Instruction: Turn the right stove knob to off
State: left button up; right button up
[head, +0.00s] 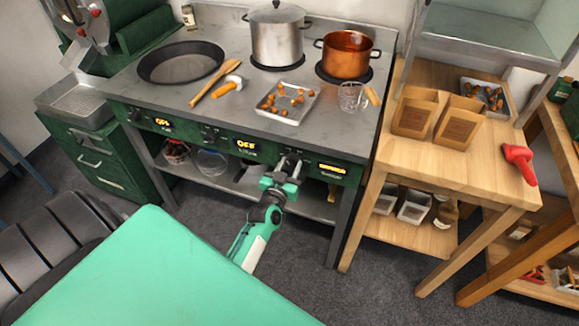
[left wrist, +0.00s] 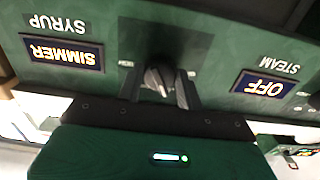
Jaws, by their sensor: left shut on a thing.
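The right stove knob (left wrist: 158,78) is a dark knob on the green front panel, seen upside down in the left wrist view. The display beside it, labelled SYRUP, reads SIMMER (left wrist: 62,53); it shows lit but small in the head view (head: 332,168). My left gripper (head: 287,167) is at the panel, its fingers (left wrist: 168,86) shut on the knob, partly hiding it. The neighbouring STEAM display reads OFF (left wrist: 263,88). My right gripper is in neither view.
The stove top (head: 225,105) holds a copper pot (head: 347,57), a steel pot (head: 277,40), a pan (head: 181,63) and a tray of chestnuts (head: 270,114). A wooden table (head: 455,165) with paper bags (head: 415,113) stands to the right. Floor is open below my gripper.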

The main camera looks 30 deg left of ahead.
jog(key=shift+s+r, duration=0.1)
pick_arm(q)
jog(key=shift+d+n+p, duration=0.1)
jog(key=shift+n+p, duration=0.75)
jog(key=shift+n, duration=5.05)
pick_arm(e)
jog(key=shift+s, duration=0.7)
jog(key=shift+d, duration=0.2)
pick_arm(q)
jog(key=o, duration=1)
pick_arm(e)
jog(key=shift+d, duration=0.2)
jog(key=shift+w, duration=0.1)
